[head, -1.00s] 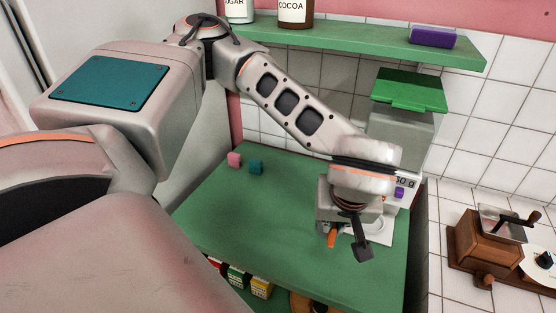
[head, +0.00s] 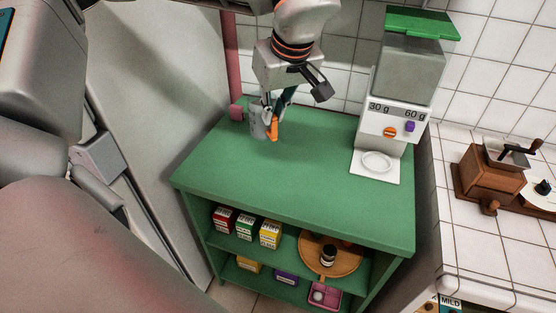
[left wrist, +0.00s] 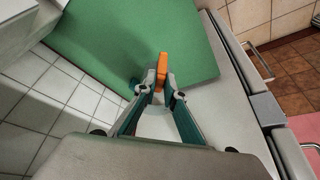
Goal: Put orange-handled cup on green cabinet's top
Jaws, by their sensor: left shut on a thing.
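The orange-handled cup (head: 257,122) is grey and upright at the back left of the green cabinet's top (head: 290,175). My left gripper (head: 276,108) is shut on its orange handle, which faces front right. The cup's base is at or just above the green surface; I cannot tell if it touches. In the left wrist view the orange handle (left wrist: 161,66) is between the fingertips (left wrist: 161,88), and most of the cup body is hidden or unclear. My right gripper is not in view.
A white dispenser (head: 392,125) with a green lid stands at the top's right. Boxes (head: 245,230) and a wooden tray (head: 346,264) are on shelves below. The top's middle and front are clear.

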